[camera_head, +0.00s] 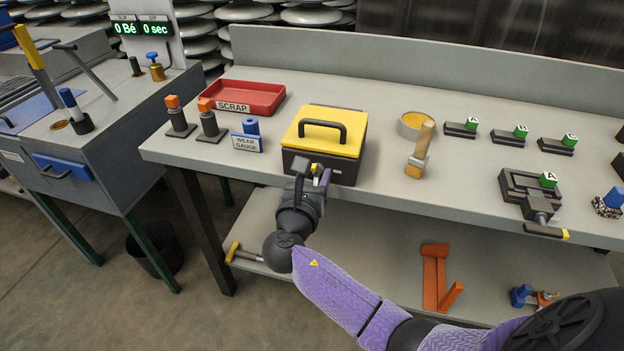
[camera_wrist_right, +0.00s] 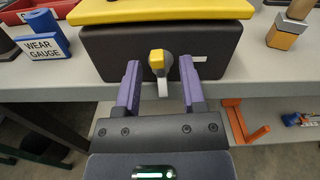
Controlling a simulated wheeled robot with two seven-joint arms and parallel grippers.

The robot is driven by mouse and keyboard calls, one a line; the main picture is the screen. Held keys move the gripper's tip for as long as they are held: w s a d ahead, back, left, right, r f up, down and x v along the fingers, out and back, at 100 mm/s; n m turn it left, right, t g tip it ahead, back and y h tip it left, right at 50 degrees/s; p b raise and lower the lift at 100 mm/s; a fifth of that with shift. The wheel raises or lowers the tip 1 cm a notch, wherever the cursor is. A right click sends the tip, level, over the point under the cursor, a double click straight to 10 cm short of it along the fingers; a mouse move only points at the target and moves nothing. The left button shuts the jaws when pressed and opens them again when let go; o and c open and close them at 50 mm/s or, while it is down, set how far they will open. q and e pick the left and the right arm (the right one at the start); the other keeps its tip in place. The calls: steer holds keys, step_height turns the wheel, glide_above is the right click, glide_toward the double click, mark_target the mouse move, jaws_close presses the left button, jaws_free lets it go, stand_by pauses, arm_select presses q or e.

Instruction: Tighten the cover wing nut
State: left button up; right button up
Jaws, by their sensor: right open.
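A dark box with a yellow cover (camera_head: 345,135) and a black handle stands at the front edge of the bench. Its yellow wing nut (camera_wrist_right: 157,62) sits on the dark front face, with a pale tab hanging below it. My right gripper (camera_wrist_right: 159,82) is open, with one purple finger on each side of the wing nut and a gap to it on both sides. In the head view the right gripper (camera_head: 313,172) is at the box's front, partly hiding the nut. Whether the fingertips touch the box face is unclear. My left gripper is not in view.
Left of the box are a wear gauge (camera_head: 248,142), orange-topped posts (camera_head: 209,125) and a red scrap tray (camera_head: 260,96). To its right are a yellow-filled round dish (camera_head: 412,126), a wooden-handled tool (camera_head: 421,150) and a clamp fixture (camera_head: 525,190). An orange bracket (camera_head: 432,280) lies on the lower shelf.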

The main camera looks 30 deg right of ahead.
jaws_close()
steer(key=shift+m, duration=0.4)
steer(key=m, duration=0.3)
steer(key=shift+s, duration=0.1)
steer(key=m, duration=0.3)
steer(key=shift+f+m, duration=0.1)
steer(key=shift+m, duration=0.3)
steer(key=m+b, duration=0.1)
steer(key=m, duration=0.3)
steer(key=shift+s+d+f+m, duration=0.1)
steer(key=shift+m, duration=0.2)
steer(key=m+b, duration=0.1)
steer(key=m, duration=0.2)
steer(key=shift+f, duration=0.1)
steer(key=shift+m, duration=0.6)
